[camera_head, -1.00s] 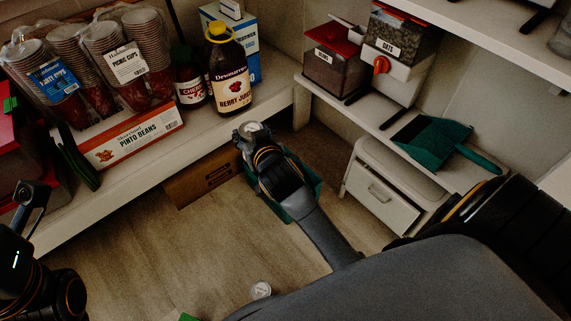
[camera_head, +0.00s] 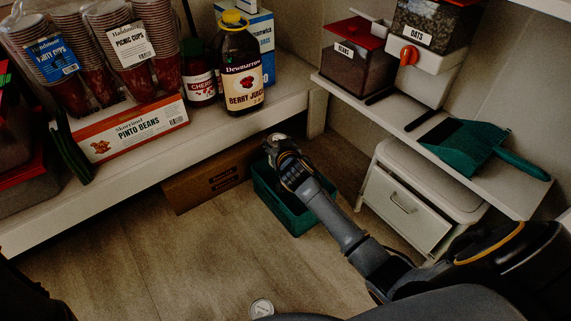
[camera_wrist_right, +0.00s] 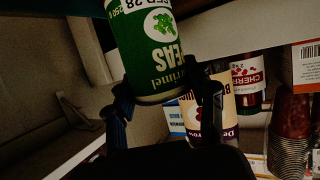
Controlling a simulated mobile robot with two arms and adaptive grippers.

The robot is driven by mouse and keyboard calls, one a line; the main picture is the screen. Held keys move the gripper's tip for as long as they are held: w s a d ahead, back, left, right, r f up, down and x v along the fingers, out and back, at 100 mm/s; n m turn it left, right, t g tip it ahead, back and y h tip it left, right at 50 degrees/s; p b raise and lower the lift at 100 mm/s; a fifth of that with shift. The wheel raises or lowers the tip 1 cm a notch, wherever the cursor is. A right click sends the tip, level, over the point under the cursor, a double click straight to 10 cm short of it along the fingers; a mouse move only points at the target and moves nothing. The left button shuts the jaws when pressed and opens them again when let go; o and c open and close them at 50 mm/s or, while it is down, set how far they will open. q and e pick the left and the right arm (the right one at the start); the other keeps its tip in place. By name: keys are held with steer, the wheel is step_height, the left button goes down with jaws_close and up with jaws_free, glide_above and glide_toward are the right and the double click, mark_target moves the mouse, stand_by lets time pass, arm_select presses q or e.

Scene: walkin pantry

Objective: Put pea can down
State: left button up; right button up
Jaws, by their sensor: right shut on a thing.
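The pea can (camera_wrist_right: 150,50), with a green label showing peas, fills the upper middle of the right wrist view, upside down in that picture. My right gripper (camera_wrist_right: 165,98) has a finger on each side of it and is shut on it. In the head view my right gripper (camera_head: 277,146) is in front of the low shelf and appears over the green bin (camera_head: 302,222). The can is mostly hidden there by the gripper. My left gripper is out of view.
The shelf edge (camera_head: 150,172) carries pinto beans (camera_head: 135,133), picnic cups, a cherry bottle (camera_head: 201,88) and berry juice (camera_head: 238,75). A cardboard box (camera_head: 205,183) is under it. A round metal can top (camera_head: 262,308) shows near the bottom edge. A white drawer unit (camera_head: 400,205) stands right.

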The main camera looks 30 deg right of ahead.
steer(key=w+d+f+b, duration=0.2)
steer(key=d+f+b, duration=0.1)
steer(key=f+b, duration=0.4)
steer(key=shift+d+f, duration=0.3)
steer(key=shift+f, duration=0.35)
steer(key=shift+f, duration=0.1)
steer(key=shift+f+b, duration=0.35)
steer(key=shift+f, duration=0.2)
steer(key=o, duration=1.4)
